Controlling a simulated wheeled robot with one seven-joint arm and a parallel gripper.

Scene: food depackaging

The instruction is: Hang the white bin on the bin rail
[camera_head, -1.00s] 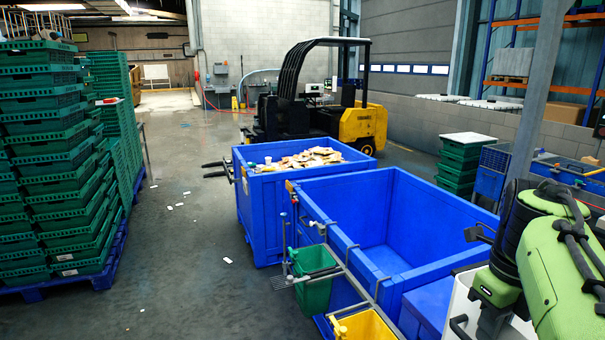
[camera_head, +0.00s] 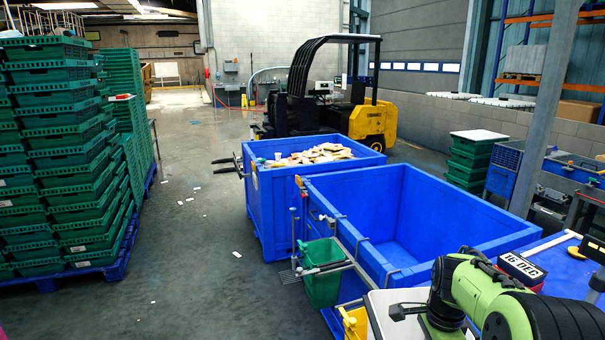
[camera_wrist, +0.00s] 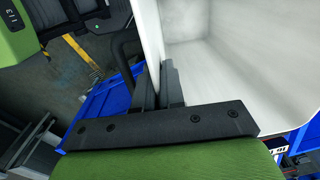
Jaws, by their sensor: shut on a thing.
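The white bin (camera_head: 383,318) is at the bottom of the head view, in front of the large empty blue container and partly cut off. My gripper (camera_wrist: 163,88) is shut on the white bin's wall, and the bin's pale inside (camera_wrist: 225,60) fills the upper right of the wrist view. In the head view my green gripper body is right of the bin. The grey bin rail (camera_head: 352,252) runs along the near left side of the empty blue container. A green bin (camera_head: 322,275) hangs on it, and a yellow bin (camera_head: 354,322) is mostly hidden behind the white bin.
The empty blue container (camera_head: 440,212) stands beside a filled blue container (camera_head: 262,205). A black-and-yellow forklift (camera_head: 375,122) is behind them. Green crates (camera_head: 50,150) are stacked at left. A date sign (camera_head: 521,268) lies at right. Floor between crates and containers is open.

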